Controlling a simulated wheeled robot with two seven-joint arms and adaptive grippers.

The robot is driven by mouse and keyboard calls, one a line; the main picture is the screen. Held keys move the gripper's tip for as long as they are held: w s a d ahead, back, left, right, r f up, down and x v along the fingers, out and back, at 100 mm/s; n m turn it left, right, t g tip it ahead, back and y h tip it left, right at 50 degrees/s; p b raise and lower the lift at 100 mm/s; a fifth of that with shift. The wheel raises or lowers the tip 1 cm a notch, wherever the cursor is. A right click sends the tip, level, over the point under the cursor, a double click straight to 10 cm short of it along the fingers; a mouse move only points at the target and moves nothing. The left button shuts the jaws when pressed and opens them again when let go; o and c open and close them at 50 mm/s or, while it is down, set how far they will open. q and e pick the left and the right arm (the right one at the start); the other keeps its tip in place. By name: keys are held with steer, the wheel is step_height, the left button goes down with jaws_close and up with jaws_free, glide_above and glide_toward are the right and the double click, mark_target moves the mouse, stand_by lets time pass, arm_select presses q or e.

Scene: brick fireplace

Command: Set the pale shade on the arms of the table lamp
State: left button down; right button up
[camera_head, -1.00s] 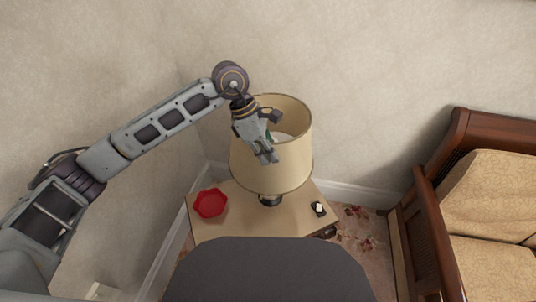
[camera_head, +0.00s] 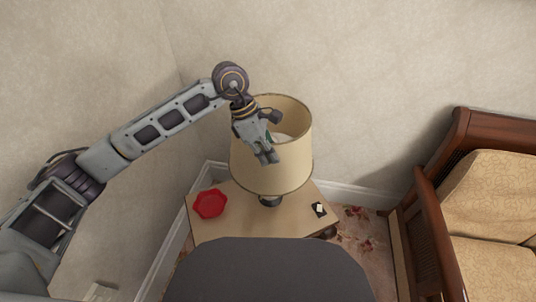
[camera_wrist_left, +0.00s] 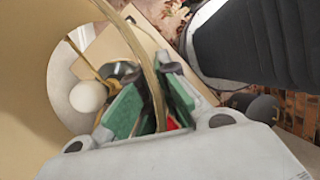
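The pale shade (camera_head: 285,175) stands upright around the upper part of the table lamp (camera_head: 269,201) on the small table. The lamp's dark base shows below it. In the left wrist view, the shade's wall (camera_wrist_left: 140,48) runs between my fingers, with a white bulb (camera_wrist_left: 88,97) and a thin brass arm inside the shade. My left gripper (camera_head: 267,157) reaches over the shade's rim. Its green-padded fingers (camera_wrist_left: 154,102) are parted on either side of the wall, with a gap showing beside it. Whether the shade rests on the arms is hidden. My right gripper is out of view.
A wooden-framed sofa (camera_head: 490,200) stands at right. Walls rise close behind and to the left.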

arm_select(q)
steer(key=shift+f, duration=0.15)
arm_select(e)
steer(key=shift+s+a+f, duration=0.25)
